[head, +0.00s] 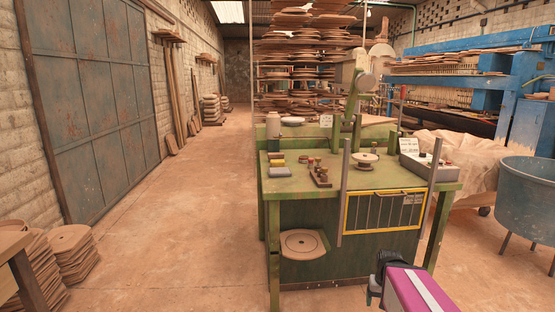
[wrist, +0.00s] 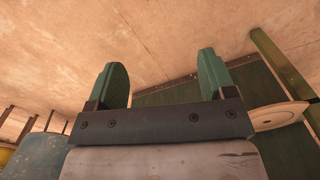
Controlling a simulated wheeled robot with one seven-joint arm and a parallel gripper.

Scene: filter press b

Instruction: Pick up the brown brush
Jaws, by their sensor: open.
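Several small things lie on the green worktable (head: 238,190), which stands in the middle of the head view. One is a low brown piece (head: 321,176) near the table's middle; it could be the brown brush, but it is too small to be sure. My gripper (wrist: 164,75) is open in the wrist view, with two green fingers apart and nothing between them. It points at the bare floor beside the table. In the head view my gripper shows low in front of the table's right side, below the tabletop and apart from the small things.
A yellow-framed guard (head: 385,210) with upright posts stands at the table's front right. A blue tub (head: 525,205) is at the right. Wooden discs (head: 72,252) are stacked at the left; the floor aisle is clear.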

